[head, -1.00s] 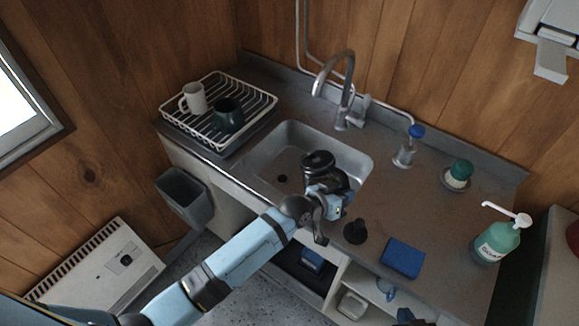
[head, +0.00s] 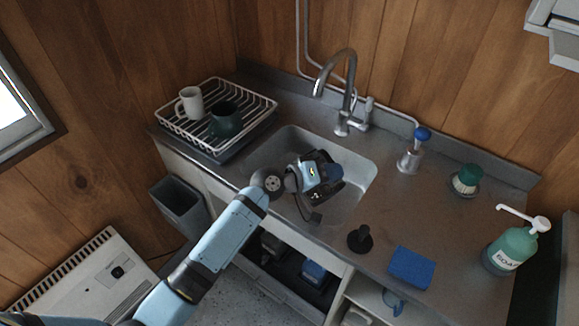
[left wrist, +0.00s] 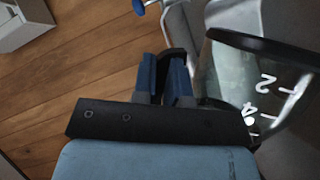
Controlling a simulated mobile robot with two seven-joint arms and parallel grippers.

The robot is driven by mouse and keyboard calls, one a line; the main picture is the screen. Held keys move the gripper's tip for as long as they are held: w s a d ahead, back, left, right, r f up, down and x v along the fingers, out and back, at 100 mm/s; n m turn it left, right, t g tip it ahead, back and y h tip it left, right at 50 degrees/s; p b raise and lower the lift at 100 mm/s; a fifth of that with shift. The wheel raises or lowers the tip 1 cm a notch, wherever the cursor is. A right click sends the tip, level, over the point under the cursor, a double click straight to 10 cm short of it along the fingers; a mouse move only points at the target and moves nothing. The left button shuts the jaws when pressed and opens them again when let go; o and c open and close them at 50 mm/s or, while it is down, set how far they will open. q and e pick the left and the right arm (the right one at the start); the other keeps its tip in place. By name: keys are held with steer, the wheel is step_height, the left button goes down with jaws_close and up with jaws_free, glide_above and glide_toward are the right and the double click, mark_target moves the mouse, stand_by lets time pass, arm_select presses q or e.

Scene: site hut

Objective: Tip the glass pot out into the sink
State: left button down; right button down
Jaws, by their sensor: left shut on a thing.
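The glass pot (head: 327,193) is over the sink (head: 352,212) in the head view, tilted and partly hidden by my left gripper (head: 326,177). In the left wrist view the clear pot (left wrist: 265,85) fills the right side, with a black band and white number marks. My left gripper (left wrist: 172,80) is shut on its black handle (left wrist: 174,54). I cannot tell whether liquid is in the pot or running out. My right gripper is not in view.
The tap (head: 345,85) stands behind the sink. A dish rack (head: 262,112) with a white mug (head: 190,103) and a dark green mug (head: 224,120) is left. A black stopper (head: 360,239), blue sponge (head: 410,267) and soap bottle (head: 512,250) are right.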

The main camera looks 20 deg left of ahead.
mark_target(319, 151)
arm_select(q)
steer(key=a+r+n, duration=0.1)
steer(key=w+r+h, duration=0.1)
steer(key=shift+w+a+r+n, duration=0.1)
steer(key=shift+a+r+n, duration=0.25)
steer(key=shift+a+n, duration=0.05)
steer(key=shift+w+a+r+n, duration=0.25)
steer(key=shift+w+a, duration=0.1)
steer(key=shift+a, duration=0.2)
steer(key=shift+w+a+r+n, duration=0.25)
steer(key=shift+w+a, duration=0.05)
steer(key=shift+a, duration=0.25)
steer(key=shift+w+a+r+n+h, duration=0.5)
steer(key=shift+a, duration=0.25)
steer(key=shift+w+a+r, duration=0.15)
steer(key=shift+a, duration=0.05)
steer(key=shift+w+a+r+n+t+b, duration=0.3)
steer(key=shift+a+n, duration=0.15)
steer(key=shift+n, duration=0.15)
